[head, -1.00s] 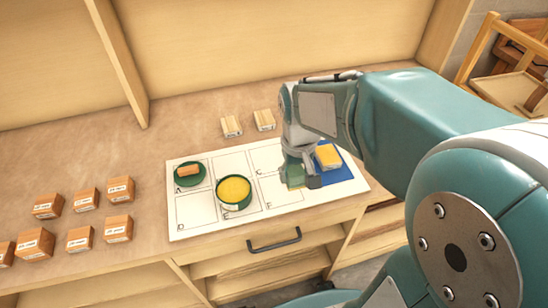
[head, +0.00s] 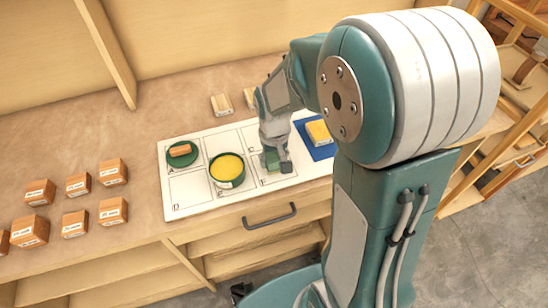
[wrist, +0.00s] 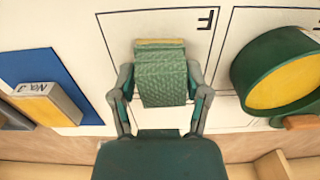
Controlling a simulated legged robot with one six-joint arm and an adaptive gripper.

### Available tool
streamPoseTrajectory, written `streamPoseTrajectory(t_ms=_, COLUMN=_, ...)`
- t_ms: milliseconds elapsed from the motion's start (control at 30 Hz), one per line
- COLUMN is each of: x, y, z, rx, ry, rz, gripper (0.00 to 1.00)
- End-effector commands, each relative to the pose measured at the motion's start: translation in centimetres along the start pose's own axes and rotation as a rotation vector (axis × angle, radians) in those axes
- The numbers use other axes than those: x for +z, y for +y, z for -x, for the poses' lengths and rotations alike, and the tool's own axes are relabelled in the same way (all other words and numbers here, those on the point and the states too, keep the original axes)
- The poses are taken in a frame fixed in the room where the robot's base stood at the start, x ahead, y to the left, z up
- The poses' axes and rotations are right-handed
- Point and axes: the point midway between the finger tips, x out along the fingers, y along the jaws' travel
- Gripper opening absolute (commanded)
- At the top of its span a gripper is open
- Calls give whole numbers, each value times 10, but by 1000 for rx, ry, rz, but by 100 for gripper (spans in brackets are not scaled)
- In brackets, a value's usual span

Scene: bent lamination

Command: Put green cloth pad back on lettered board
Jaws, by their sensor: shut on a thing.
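My gripper (wrist: 160,88) is shut on the green cloth pad (wrist: 162,80), a textured green piece with a pale yellow strip along its far edge. The pad is between the two fingers over the lettered board (wrist: 110,40), close to the cell marked F. I cannot tell whether it touches the board. In the head view my gripper (head: 275,160) is over the right part of the white lettered board (head: 188,208), between the green round tin and the blue mat. The pad is mostly hidden there.
A green tin with yellow content (head: 227,168) and a green disc (head: 183,160) bearing an orange block stand on the board. A yellow-topped block (head: 318,132) rests on a blue mat (head: 322,152) at right. Several orange blocks (head: 75,223) stand left; pale blocks (head: 221,104) stand behind.

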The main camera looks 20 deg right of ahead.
Motion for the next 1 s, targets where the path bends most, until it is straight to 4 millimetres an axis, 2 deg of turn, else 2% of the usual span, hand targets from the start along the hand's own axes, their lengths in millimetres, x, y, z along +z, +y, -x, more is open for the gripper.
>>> streamPoseTrajectory(t_ms=67, x=0, y=0, z=-2, rx=0, ry=-1, rz=0, gripper=23)
streamPoseTrajectory(t_ms=100, x=0, y=0, z=-2, rx=0, ry=0, rz=0, gripper=79)
streamPoseTrajectory(t_ms=133, x=0, y=0, z=-2, rx=0, ry=0, rz=0, gripper=93)
streamPoseTrajectory(t_ms=167, x=0, y=0, z=-2, rx=0, ry=-1, rz=0, gripper=96)
streamPoseTrajectory(t_ms=567, x=0, y=0, z=-1, rx=0, ry=0, rz=0, gripper=96)
streamPoseTrajectory(t_ms=667, x=-1, y=0, z=6, rx=0, ry=3, rz=0, gripper=96)
streamPoseTrajectory(t_ms=767, x=-1, y=0, z=21, rx=0, ry=6, rz=0, gripper=96)
streamPoseTrajectory(t_ms=1000, x=-1, y=0, z=72, rx=0, ry=6, rz=0, gripper=96)
